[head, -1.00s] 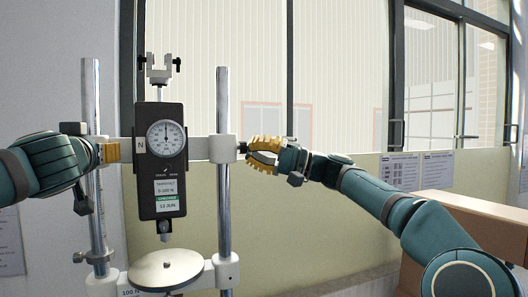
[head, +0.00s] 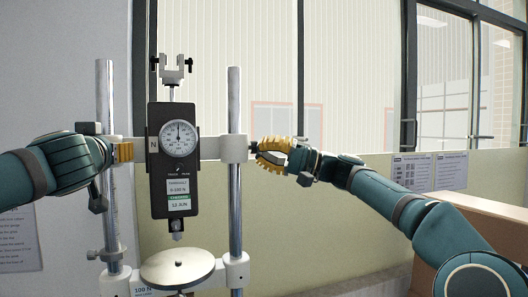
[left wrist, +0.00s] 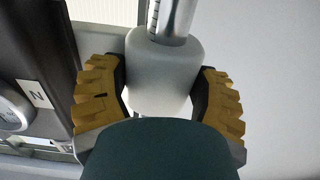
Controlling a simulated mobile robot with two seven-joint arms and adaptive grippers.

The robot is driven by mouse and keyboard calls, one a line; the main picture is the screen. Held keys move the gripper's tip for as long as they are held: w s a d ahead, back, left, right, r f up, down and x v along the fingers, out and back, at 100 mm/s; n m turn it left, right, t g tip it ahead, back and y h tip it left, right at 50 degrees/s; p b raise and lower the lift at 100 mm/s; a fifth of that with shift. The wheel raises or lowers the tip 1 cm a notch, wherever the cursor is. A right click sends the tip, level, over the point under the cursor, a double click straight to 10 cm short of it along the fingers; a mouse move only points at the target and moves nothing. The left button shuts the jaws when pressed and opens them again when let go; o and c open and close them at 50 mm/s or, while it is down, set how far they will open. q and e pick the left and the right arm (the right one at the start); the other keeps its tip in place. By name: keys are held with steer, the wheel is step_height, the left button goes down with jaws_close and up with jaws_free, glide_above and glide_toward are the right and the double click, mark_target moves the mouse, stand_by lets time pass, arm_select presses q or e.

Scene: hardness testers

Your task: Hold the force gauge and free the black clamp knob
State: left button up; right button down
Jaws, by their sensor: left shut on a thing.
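The black force gauge (head: 173,160), with a round white dial, hangs upright on a white crossbar between two steel columns. My left gripper (head: 124,152) is at the bar's left end. In the left wrist view my left gripper (left wrist: 160,95) is shut on the white end block (left wrist: 160,70) around the left column, one yellow pad on each side. The black clamp knob (head: 252,147) sticks out on the right of the right end block (head: 233,148). My right gripper (head: 262,152) is at the knob, its fingers partly covering it. Whether they press on it cannot be told.
A round white plate (head: 178,266) stands under the gauge. A forked holder (head: 173,72) tops the gauge's rod. The right column (head: 234,105) stands close to my right gripper. Windows and a low wall lie behind.

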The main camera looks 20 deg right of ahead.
steer(key=shift+w+f, duration=0.25)
steer(key=shift+f, duration=0.4)
steer(key=shift+w+f, duration=0.4)
stand_by(0.4)
steer(key=shift+f, duration=0.1)
steer(key=d, duration=0.6)
steer(key=shift+s+f, duration=0.2)
steer(key=shift+s, duration=0.05)
stand_by(0.3)
